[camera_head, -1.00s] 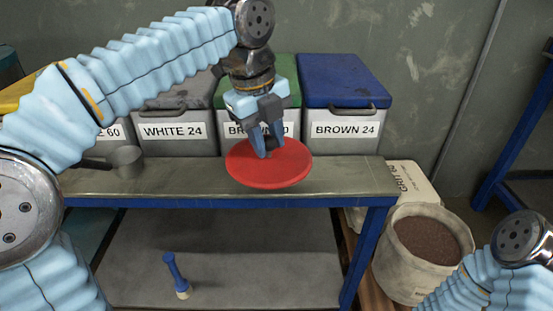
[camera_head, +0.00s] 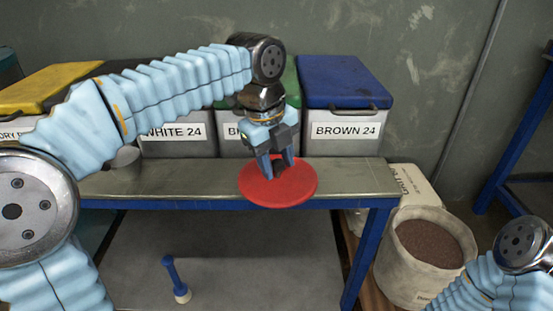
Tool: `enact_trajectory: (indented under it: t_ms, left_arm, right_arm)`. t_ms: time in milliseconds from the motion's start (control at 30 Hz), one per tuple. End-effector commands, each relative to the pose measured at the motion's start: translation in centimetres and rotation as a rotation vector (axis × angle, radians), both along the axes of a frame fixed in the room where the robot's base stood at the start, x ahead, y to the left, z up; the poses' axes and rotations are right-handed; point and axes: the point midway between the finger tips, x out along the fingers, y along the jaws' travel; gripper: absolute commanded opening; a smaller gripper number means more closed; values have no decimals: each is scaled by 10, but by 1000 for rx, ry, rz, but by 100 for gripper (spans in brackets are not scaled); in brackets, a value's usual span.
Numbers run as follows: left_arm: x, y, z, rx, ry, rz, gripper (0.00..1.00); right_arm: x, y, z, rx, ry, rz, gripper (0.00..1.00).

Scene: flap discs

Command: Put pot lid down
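The pot lid is a round red disc (camera_head: 277,192) with a dark knob at its centre. It shows at the front edge of the grey bench top (camera_head: 355,177), its near side overlapping the edge. My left gripper (camera_head: 278,165) points down from above, with its two blue fingers on either side of the dark knob. The fingers look closed on the knob. I cannot tell whether the lid touches the bench or hangs just above it. My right arm shows only at the lower right; its gripper is out of view.
Lidded bins stand along the back of the bench, including a blue-lidded one (camera_head: 347,95) labelled BROWN 24 and a yellow-lidded one (camera_head: 45,85). A blue-handled tool (camera_head: 174,279) stands on the lower shelf. A sack of brown grit (camera_head: 428,245) stands right of the bench. Bench right of the lid is clear.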

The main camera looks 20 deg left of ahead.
Motion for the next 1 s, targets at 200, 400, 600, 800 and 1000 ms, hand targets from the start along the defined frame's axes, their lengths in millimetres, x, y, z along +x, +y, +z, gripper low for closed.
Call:
enact_trajectory:
  t_ms: [200,400,600,800,1000]
  left_arm:
    - [0,0,0,0,0,0,56]
    - [0,0,5,-1,-1,0,56]
    - [-4,4,39,-2,-4,0,56]
    - [-11,10,85,-1,-3,0,56]
    - [-16,13,114,0,0,0,56]
  right_arm:
    - [0,0,0,0,0,0,43]
    - [0,1,3,1,0,1,43]
    - [-1,3,11,4,2,5,43]
    - [-3,7,23,10,5,12,43]
    - [-3,9,31,13,6,15,43]
